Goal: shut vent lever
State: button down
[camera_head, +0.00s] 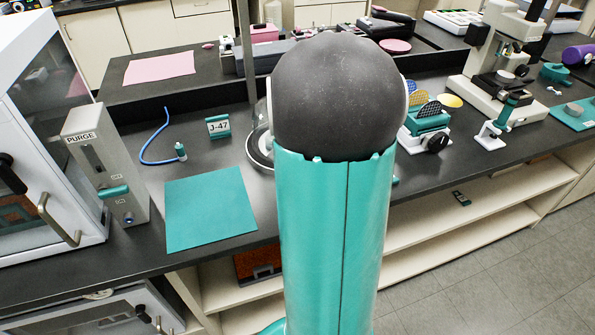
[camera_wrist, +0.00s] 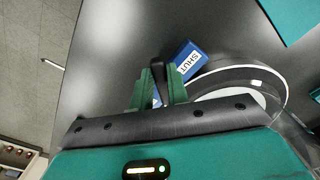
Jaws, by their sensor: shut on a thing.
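In the wrist view, my gripper (camera_wrist: 160,88) has its two green fingers around a dark upright lever (camera_wrist: 157,67), which I take to be the vent lever. The fingers are shut on it, and its top sticks out between them. A blue label reading "SHUT" (camera_wrist: 187,60) is just right of the lever. In the head view my own arm covers the gripper and the lever.
In the head view, a teal mat (camera_head: 210,208) lies left of my arm, and a "PURGE" box (camera_head: 107,165) stands farther left. A "J-47" sign (camera_head: 218,127) stands behind the mat. Instruments (camera_head: 512,85) fill the bench at right. Dark bench top is clear left of the lever.

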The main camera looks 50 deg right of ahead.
jog(key=c, duration=1.4)
grip_release()
jog(key=shift+o, duration=0.2)
notch_tip(320, 180, up, 14)
